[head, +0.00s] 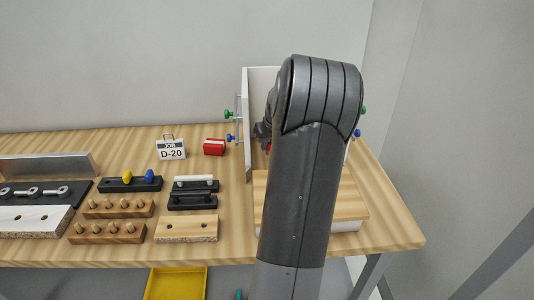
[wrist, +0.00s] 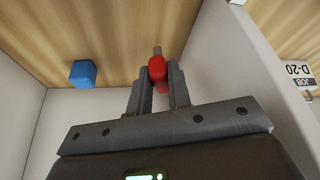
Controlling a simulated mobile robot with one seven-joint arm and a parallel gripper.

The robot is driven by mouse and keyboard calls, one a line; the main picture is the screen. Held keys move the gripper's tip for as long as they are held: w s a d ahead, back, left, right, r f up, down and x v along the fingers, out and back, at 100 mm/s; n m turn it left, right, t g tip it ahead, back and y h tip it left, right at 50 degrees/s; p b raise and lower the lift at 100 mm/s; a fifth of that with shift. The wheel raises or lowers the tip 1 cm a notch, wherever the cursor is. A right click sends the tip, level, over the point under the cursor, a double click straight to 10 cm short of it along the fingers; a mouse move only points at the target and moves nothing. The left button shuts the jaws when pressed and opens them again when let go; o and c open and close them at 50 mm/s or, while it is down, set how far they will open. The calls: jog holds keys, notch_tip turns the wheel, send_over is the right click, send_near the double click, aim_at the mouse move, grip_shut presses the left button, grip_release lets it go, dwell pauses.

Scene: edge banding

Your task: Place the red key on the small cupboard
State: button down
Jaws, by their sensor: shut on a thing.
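The red key (wrist: 158,68) is between the two fingers of my gripper (wrist: 159,82) in the wrist view, with a grey metal tip pointing away from me. My gripper is shut on it. In the head view my arm hides most of the gripper, and only a little red shows beside it. White upright panels (head: 246,125), which look like the small cupboard, stand at the right of the bench. In the wrist view the key is between two pale panels (wrist: 235,55), above a wood surface. I cannot tell whether the key touches it.
A blue block (wrist: 83,73) lies on the wood left of the key. Clamps with green and blue knobs (head: 229,114) stick out beside the panels. A red case (head: 214,147), a D-20 sign (head: 171,150) and several racks stand on the bench (head: 235,220) to the left.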

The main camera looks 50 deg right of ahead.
aim_at(267, 151)
jog(key=shift+w+a+f, duration=0.1)
jog(key=shift+w+f, duration=0.3)
jog(key=shift+w, duration=0.05)
jog(key=shift+f, duration=1.85)
jog(key=c, duration=1.3)
grip_release()
jog(key=shift+f, duration=0.15)
jog(key=shift+c, duration=0.2)
jog(key=v, duration=1.2)
jog(key=shift+s, duration=0.15)
jog(key=shift+a, duration=0.1)
